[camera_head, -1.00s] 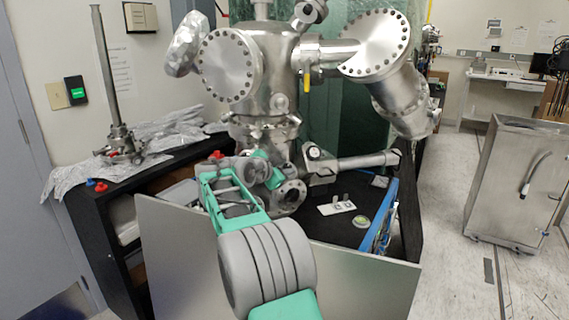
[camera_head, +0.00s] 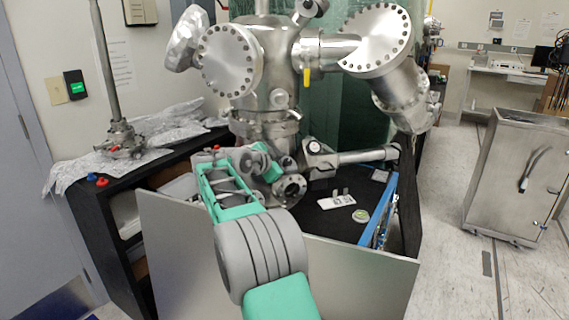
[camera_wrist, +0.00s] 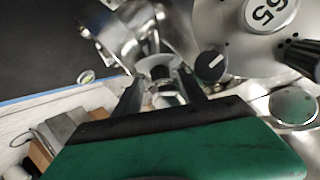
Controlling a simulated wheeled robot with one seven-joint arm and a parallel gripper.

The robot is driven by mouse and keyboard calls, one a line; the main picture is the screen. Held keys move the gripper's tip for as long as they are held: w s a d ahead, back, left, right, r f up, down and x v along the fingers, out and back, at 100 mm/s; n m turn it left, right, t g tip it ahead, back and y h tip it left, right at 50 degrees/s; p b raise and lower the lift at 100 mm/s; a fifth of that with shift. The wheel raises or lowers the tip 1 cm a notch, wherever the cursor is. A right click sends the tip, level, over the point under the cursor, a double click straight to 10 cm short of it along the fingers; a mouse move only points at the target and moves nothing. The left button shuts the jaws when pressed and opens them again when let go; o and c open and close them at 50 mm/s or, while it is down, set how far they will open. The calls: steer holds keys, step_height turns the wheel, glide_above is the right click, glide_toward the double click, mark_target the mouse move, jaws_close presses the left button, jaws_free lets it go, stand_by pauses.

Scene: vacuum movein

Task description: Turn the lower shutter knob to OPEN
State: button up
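A round black knob (camera_wrist: 210,65) with a white pointer line sits on the steel chamber in the wrist view, just right of my gripper's right fingertip. A second black, ribbed knob (camera_wrist: 301,56) is at the right edge. I cannot tell which is the lower shutter knob, and I see no OPEN mark. My gripper (camera_wrist: 160,88) has its two dark fingers apart, with metal fittings visible beyond the gap and nothing clearly held. In the head view, my green gripper (camera_head: 264,163) is close to the lower chamber; its fingertips and the knobs cannot be made out there.
The steel vacuum chamber (camera_head: 265,98) stands over a black bench, with a horizontal tube (camera_head: 362,157) at right. A flanged port (camera_head: 290,188) is close beside my arm. Grey panels (camera_head: 345,272) front the bench. A steel cabinet (camera_head: 512,175) stands right, beyond open floor.

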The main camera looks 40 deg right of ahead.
steer(key=shift+a+r, duration=0.1)
steer(key=v, duration=0.7)
steer(key=shift+a, duration=0.3)
